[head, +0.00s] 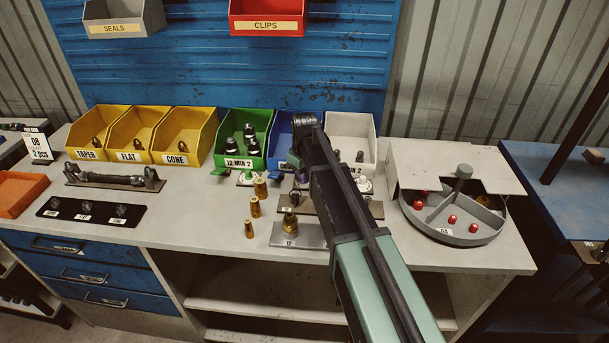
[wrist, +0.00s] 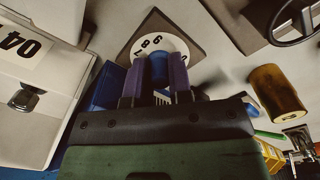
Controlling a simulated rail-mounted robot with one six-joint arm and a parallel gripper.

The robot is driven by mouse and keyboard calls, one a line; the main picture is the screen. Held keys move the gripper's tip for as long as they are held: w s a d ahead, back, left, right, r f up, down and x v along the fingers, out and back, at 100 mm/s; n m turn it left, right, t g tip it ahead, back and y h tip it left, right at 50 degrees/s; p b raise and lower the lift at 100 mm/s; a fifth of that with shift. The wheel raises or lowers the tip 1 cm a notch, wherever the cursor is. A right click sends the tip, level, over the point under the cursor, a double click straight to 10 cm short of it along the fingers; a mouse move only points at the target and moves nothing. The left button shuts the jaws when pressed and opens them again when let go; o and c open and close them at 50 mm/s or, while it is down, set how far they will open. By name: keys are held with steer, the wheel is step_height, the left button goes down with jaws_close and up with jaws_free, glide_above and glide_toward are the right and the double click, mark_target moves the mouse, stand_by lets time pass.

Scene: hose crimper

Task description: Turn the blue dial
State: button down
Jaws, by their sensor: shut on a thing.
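The blue dial (wrist: 159,68) stands between the two purple fingers of my gripper (wrist: 155,78) in the wrist view, and the fingers are shut on it. A white round scale with black numbers (wrist: 151,45) lies around the dial on a dark square plate (wrist: 189,28). In the head view my gripper (head: 297,166) is low over the bench in front of the blue bin. My arm and gripper hide the dial there.
A green bin (head: 230,160) and a white bin (head: 350,148) stand behind. Several brass fittings, one of them a tall brass piece (head: 260,188), stand left of my arm. A round grey tray with red pieces (head: 455,238) is at the right. A brass cylinder (wrist: 277,93) is near my gripper.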

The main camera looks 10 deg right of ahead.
steer(key=shift+m, duration=0.3)
steer(key=shift+m, duration=2.6)
steer(key=c, duration=1)
jaws_free()
steer(key=shift+c, duration=0.2)
step_height(320, 180, up, 11)
steer(key=p, duration=1)
steer(key=shift+p, duration=0.4)
